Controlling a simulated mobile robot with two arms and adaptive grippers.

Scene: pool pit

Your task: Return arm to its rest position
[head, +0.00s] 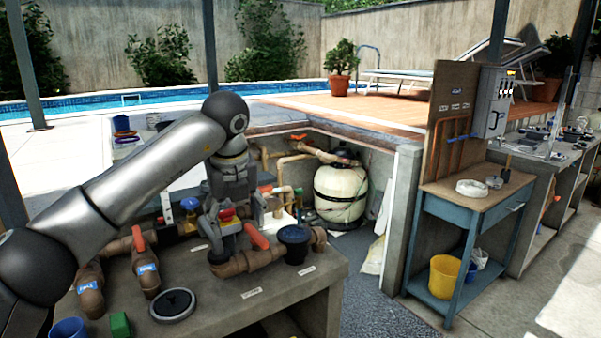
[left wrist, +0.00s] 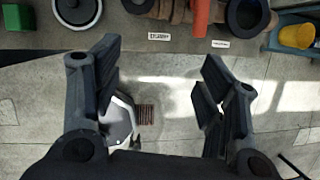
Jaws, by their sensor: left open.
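My left arm comes in from the left in the head view, with its elbow bent high. My left gripper (head: 233,212) hangs downward from it, in front of the pipework on the concrete bench (head: 325,278). The gripper is open and empty. The bench edge, with its labels, lies beyond the fingertips at the top of that view. My right gripper is not in view.
A blue side table (head: 478,208) with a yellow bucket (head: 444,275) stands right. Floor before it is clear.

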